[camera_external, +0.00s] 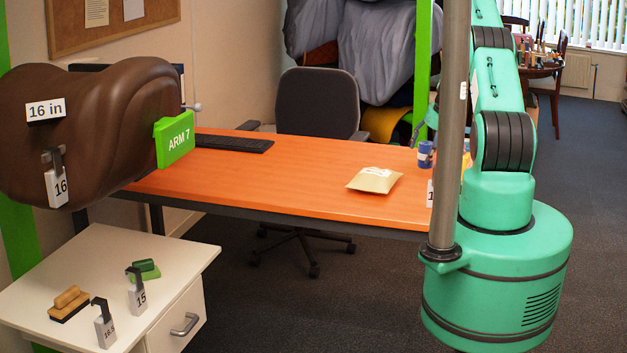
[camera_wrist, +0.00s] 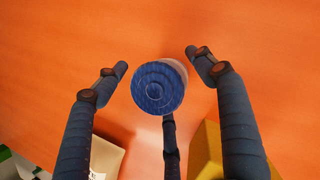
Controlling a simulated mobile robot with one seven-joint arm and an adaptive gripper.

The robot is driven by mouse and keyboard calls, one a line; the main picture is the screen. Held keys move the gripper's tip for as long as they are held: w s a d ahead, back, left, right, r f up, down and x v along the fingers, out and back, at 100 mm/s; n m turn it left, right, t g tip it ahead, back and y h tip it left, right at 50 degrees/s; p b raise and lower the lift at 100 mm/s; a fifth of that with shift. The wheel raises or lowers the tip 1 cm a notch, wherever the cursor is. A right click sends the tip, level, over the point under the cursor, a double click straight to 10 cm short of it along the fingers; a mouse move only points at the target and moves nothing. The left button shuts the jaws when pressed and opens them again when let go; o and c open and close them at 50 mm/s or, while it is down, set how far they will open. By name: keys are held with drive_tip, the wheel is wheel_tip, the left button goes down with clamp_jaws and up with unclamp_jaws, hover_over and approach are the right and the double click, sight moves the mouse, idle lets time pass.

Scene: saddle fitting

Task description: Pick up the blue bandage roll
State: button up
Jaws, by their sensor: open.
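The blue bandage roll (camera_external: 425,154) stands upright on the orange desk (camera_external: 300,185), near its right end and just left of the grey pole. In the wrist view I look down on the round end of the roll (camera_wrist: 158,87), with its pale side showing behind. My gripper (camera_wrist: 156,62) is open around the roll. One finger is at the left, one at the right, and a third dark finger is below it. Gaps show between the roll and the side fingers; I cannot tell whether the lower finger touches it.
A tan padded envelope (camera_external: 375,180) lies left of the roll. A yellow object (camera_wrist: 205,150) is close to my right finger. The grey pole (camera_external: 450,130) hides part of the desk end. A keyboard (camera_external: 233,143) lies at the far left, with clear desk between.

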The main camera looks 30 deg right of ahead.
idle(0.3)
drive_tip(key=c, duration=1.1)
drive_tip(key=shift+r+p, duration=0.95)
drive_tip(key=shift+r, duration=4.05)
